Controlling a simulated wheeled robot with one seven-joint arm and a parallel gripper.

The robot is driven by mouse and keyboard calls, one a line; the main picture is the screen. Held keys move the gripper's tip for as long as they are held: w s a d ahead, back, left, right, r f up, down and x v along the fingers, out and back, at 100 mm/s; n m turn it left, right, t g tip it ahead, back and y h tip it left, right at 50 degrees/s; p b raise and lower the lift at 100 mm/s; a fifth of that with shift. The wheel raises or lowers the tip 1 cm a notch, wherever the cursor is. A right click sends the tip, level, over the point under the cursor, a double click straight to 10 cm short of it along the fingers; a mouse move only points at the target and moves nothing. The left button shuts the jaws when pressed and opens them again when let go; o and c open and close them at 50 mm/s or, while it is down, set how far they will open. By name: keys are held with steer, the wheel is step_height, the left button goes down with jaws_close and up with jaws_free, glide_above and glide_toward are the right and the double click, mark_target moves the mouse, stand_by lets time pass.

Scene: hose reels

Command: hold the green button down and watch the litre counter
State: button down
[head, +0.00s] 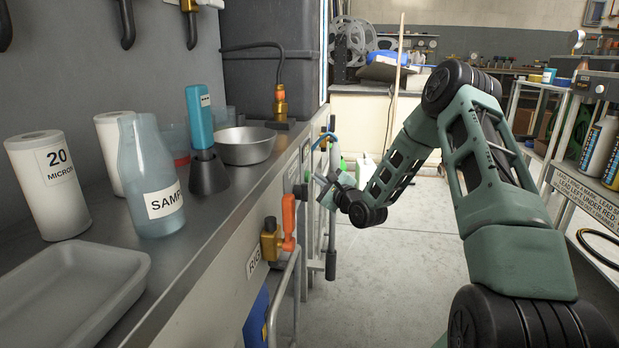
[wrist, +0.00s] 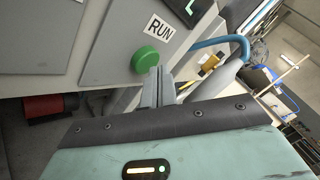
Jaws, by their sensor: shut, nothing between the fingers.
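The round green button (wrist: 146,60) sits on a grey panel below a white RUN label (wrist: 159,27) in the wrist view. My gripper (wrist: 157,76) is shut and empty, its fingertips at the button's lower right edge in the picture. I cannot tell whether they touch it. In the head view my gripper (head: 318,186) is at the front of the bench, and I cannot make out the button clearly there. A dark display with a small green mark (wrist: 187,9) is cut off at the top of the wrist view. I cannot read any litre figure.
A blue hose (wrist: 220,41) runs right of the panel. The steel bench (head: 215,190) holds a sample bottle (head: 151,180), a metal bowl (head: 245,146) and a grey tray (head: 70,285). An orange-handled valve (head: 288,220) juts from its front. The floor (head: 400,260) beside it is clear.

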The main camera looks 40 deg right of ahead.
steer(key=shift+w+a, duration=0.45)
stand_by(1.7)
steer(key=shift+d, duration=0.1)
stand_by(1.3)
steer(key=shift+s+d+p, duration=0.5)
steer(key=shift+s+d, duration=0.1)
steer(key=shift+s, duration=0.15)
steer(key=shift+s+d+p, duration=0.75)
steer(key=shift+s+d, duration=0.95)
steer(key=shift+s, duration=0.2)
